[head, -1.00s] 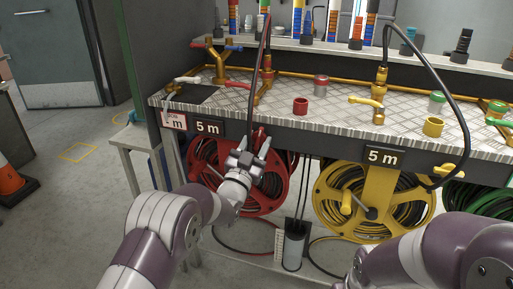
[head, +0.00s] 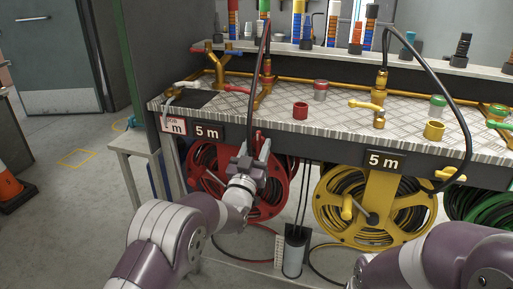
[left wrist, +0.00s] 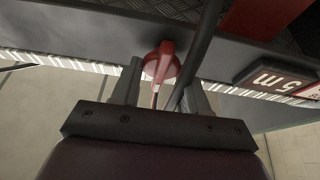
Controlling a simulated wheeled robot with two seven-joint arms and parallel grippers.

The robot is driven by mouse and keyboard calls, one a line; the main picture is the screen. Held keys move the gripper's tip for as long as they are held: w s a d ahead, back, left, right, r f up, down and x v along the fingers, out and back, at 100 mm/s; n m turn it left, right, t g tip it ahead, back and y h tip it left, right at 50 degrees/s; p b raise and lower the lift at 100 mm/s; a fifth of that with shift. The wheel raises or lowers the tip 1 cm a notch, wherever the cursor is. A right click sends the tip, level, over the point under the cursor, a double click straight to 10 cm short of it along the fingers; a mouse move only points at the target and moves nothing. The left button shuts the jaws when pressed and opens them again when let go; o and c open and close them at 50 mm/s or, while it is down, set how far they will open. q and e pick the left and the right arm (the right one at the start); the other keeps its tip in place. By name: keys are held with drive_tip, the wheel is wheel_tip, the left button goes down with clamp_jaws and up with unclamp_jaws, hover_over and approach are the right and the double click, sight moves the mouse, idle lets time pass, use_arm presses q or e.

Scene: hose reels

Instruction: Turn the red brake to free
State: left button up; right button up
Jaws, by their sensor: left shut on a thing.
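The red brake (left wrist: 160,62) is a red knob with a raised lever under the front edge of the bench. It shows between my left fingers in the left wrist view. My left gripper (left wrist: 160,85) is shut on it. In the head view my left gripper (head: 254,150) is in front of the upper part of the red hose reel (head: 278,190) and hides most of the brake. Which way the brake is set cannot be told. My right gripper is out of view; only my right arm shows at the lower right.
A dark hose hangs close beside my left gripper. A yellow reel (head: 330,215) stands to the right, with a green reel (head: 468,205) beyond it. The metal bench top (head: 335,105) carries red, yellow and green fittings. A grey holder (head: 294,252) stands below.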

use_arm(q)
drive_tip(key=o, duration=1)
drive_tip(key=shift+f, duration=0.1)
drive_tip(key=shift+c, duration=0.2)
drive_tip(key=shift+s, duration=0.1)
drive_tip(key=p+v, duration=0.2)
drive_tip(key=v, duration=1)
drive_tip(key=shift+s, duration=0.25)
drive_tip(key=shift+f, duration=0.2)
